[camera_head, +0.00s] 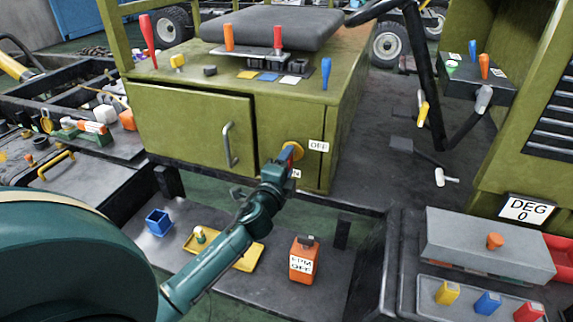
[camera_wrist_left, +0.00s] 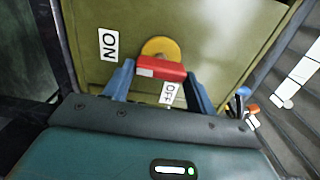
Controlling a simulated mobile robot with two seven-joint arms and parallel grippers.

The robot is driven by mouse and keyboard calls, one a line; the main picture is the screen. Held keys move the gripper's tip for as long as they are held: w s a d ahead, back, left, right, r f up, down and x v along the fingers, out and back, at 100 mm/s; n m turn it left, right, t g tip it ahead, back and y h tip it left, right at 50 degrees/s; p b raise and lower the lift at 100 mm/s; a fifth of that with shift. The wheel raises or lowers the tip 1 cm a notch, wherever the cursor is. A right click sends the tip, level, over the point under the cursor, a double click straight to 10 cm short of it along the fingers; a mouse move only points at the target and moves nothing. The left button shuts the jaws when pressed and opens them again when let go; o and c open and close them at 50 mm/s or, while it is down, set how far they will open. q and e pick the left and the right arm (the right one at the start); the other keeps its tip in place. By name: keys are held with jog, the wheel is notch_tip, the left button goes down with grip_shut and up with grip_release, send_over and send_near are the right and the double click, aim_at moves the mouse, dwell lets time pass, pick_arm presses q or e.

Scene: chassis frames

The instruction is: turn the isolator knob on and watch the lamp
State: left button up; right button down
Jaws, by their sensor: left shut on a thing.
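The isolator knob has a yellow round plate (camera_head: 298,149) and a red bar handle, on the front of the olive seat box. In the left wrist view the red handle (camera_wrist_left: 162,67) lies across the yellow disc (camera_wrist_left: 160,48), with a white patch at its left end. An ON label (camera_wrist_left: 108,45) is to its left and an OFF label (camera_wrist_left: 170,93) just below it. My left gripper (camera_head: 284,160) is shut on the red handle, one finger at each end (camera_wrist_left: 160,84). I cannot tell which thing is the lamp. My right gripper is not in view.
A cabinet door with a grey handle (camera_head: 229,145) is left of the knob. Below are an orange box (camera_head: 303,262), a yellow tray (camera_head: 246,262) and a blue bin (camera_head: 159,222). A control box (camera_head: 470,84) with levers and a DEG 0 sign (camera_head: 524,209) are at right.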

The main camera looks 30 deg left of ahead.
pick_arm(q)
jog(key=o, duration=1)
jog(key=shift+b+v, duration=0.65)
jog(key=shift+v, duration=5.95)
jog(key=shift+d, duration=0.1)
